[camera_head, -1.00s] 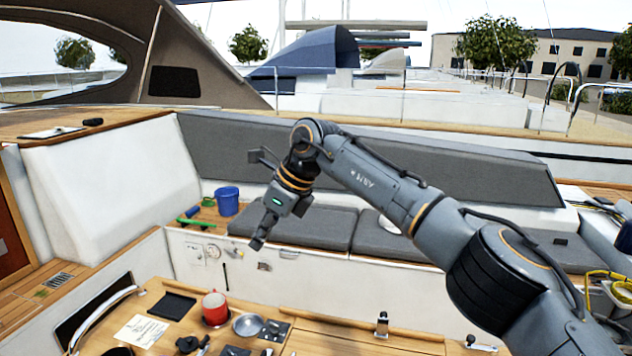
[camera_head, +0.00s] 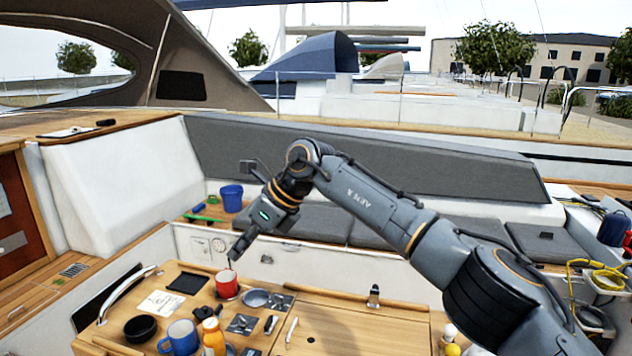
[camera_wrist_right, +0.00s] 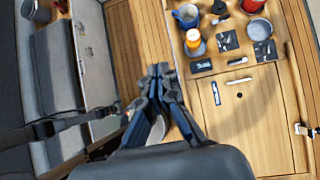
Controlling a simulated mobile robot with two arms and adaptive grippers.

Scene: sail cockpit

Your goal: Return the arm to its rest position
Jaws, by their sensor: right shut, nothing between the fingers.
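My right arm reaches in from the lower right in the head view, bent at a high elbow. Its gripper (camera_head: 235,252) points down and left, above the far side of the wooden cockpit table (camera_head: 345,335), close to the red mug (camera_head: 227,285) in the picture. In the right wrist view the two fingers (camera_wrist_right: 158,72) are together with nothing between them, over the wooden floor beside the table. My left gripper is not in view.
The table carries a blue mug (camera_head: 183,336), an orange bottle (camera_head: 213,338), a black bowl (camera_head: 140,328) and a metal dish (camera_head: 255,298). A blue bucket (camera_head: 231,198) stands on the far bench. Grey seat cushions (camera_head: 320,222) lie behind the arm.

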